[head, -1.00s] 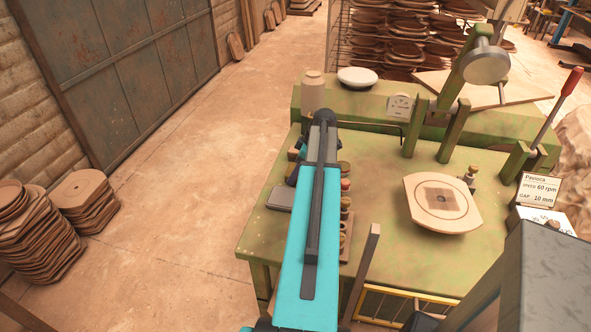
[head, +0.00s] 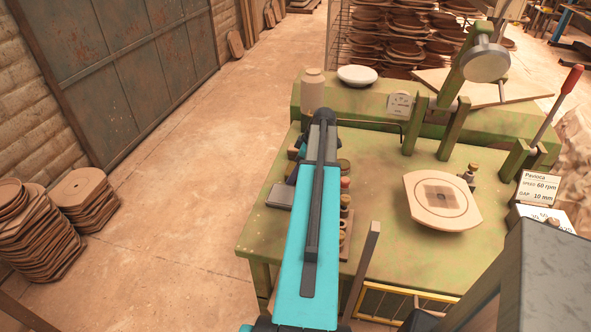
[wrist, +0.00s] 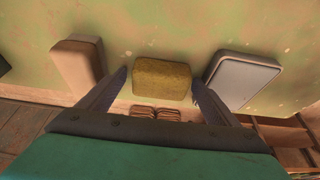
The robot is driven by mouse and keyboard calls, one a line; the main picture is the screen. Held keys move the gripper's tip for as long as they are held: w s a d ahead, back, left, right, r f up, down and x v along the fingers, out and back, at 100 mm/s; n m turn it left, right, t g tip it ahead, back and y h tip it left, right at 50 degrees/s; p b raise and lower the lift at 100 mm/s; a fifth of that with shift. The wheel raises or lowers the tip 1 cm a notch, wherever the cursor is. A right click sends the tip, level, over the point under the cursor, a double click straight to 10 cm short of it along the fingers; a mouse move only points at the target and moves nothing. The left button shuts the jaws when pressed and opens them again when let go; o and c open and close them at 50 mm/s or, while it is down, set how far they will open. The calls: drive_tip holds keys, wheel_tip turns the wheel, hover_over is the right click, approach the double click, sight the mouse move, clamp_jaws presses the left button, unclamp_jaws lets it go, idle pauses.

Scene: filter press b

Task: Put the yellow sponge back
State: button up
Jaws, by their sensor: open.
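The yellow sponge (wrist: 161,79) is a small dull-yellow block on the green table top in the wrist view. My gripper (wrist: 160,84) is open, with one dark finger on each side of the sponge. I cannot tell how far the fingertips are above the table. In the head view my arm hides the sponge and the gripper.
A tan block (wrist: 78,66) lies left of the sponge and a grey-topped block (wrist: 243,76) lies right of it. A white bowl (head: 357,76) sits behind.

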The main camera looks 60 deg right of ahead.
drive_tip(key=b+v, duration=0.2)
drive_tip(key=v, duration=1)
drive_tip(key=shift+r, duration=0.1)
idle(0.9)
